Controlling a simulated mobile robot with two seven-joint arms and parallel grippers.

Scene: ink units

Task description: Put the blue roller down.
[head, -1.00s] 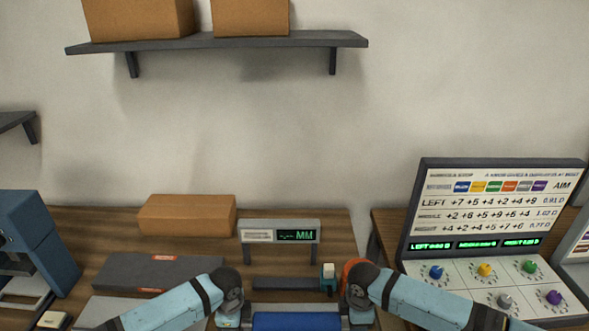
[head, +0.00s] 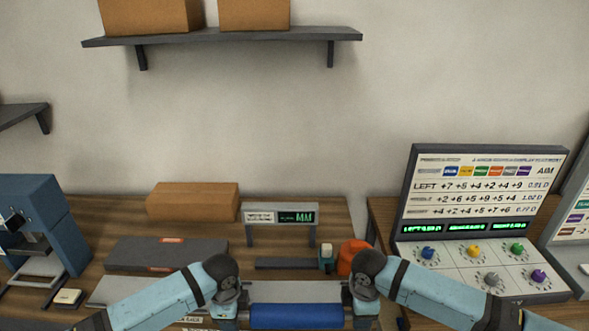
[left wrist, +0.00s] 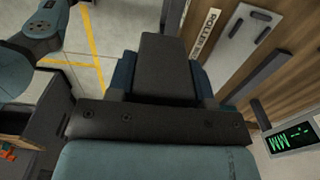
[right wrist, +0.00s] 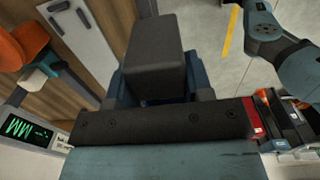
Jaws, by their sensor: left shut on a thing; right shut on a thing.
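The blue roller (head: 295,315) lies level across the bottom middle of the head view, in front of the bench. My left gripper (head: 228,311) is shut at its left end and my right gripper (head: 362,309) is shut at its right end. Both wrist views are mostly filled by the dark gripper bodies, which hide the roller's ends.
A wooden bench (head: 333,213) carries a small gauge with an "MM" display (head: 281,214), a dark bar (head: 285,264), an orange rounded object (head: 354,257), a cardboard box (head: 193,202) and a dark case (head: 165,254). A knobbed console (head: 484,205) stands right, a blue machine (head: 42,225) left.

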